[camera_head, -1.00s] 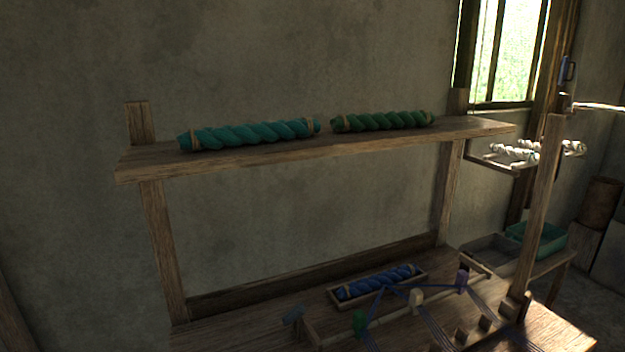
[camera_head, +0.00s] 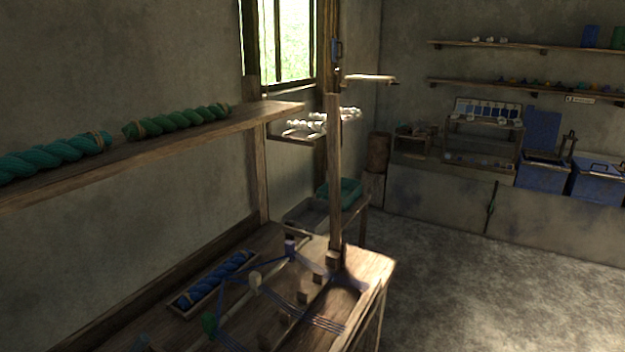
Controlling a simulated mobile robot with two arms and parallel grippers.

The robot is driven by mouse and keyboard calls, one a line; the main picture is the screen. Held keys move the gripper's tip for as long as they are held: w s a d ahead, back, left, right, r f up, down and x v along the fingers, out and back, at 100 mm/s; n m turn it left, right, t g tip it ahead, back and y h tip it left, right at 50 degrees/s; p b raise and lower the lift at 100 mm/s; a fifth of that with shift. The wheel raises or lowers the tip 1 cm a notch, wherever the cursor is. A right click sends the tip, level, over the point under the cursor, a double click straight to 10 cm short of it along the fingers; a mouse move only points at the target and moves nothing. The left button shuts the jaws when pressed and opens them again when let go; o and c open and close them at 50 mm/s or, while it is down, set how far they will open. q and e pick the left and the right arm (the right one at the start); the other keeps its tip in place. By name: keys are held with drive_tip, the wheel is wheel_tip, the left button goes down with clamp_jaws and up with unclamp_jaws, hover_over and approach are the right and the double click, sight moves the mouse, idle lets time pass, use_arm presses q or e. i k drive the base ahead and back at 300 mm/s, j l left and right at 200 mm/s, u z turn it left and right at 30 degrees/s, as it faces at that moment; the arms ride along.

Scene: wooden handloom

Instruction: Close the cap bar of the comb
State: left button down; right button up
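A wooden table-like loom frame (camera_head: 378,268) fills the lower middle of the head view, with blue threads (camera_head: 325,322) and small wooden blocks (camera_head: 302,298) on it. A tall wooden bar (camera_head: 335,170) stands upright at its right end, with a dark blue fitting (camera_head: 337,48) at the top. This upright bar may be the raised cap bar; I cannot tell for sure. The comb itself is not clearly distinguishable. A long blue twisted skein (camera_head: 215,278) lies in a narrow tray beside the threads. Neither of my grippers is in view.
A shelf (camera_head: 160,145) above the loom holds teal (camera_head: 50,158) and green (camera_head: 175,121) skeins. A pale horizontal piece (camera_head: 370,79) juts right near the upright bar's top. A green bin (camera_head: 340,190) stands behind. Open floor (camera_head: 480,290) lies to the right.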

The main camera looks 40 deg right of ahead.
sight(334, 122)
drive_tip(key=l+u, duration=0.75)
drive_tip(key=l, duration=0.15)
drive_tip(key=l+u, duration=0.1)
drive_tip(key=l, duration=0.5)
drive_tip(key=k+l, duration=0.1)
drive_tip(key=l, duration=0.45)
drive_tip(key=l+u, duration=0.15)
drive_tip(key=l, duration=0.4)
drive_tip(key=k+l, duration=0.15)
drive_tip(key=l, duration=0.45)
drive_tip(key=k+l+u, duration=0.15)
drive_tip(key=l, duration=0.4)
drive_tip(key=k+l, duration=0.1)
drive_tip(key=l, duration=0.45)
drive_tip(key=k+l, duration=0.1)
drive_tip(key=l, duration=0.4)
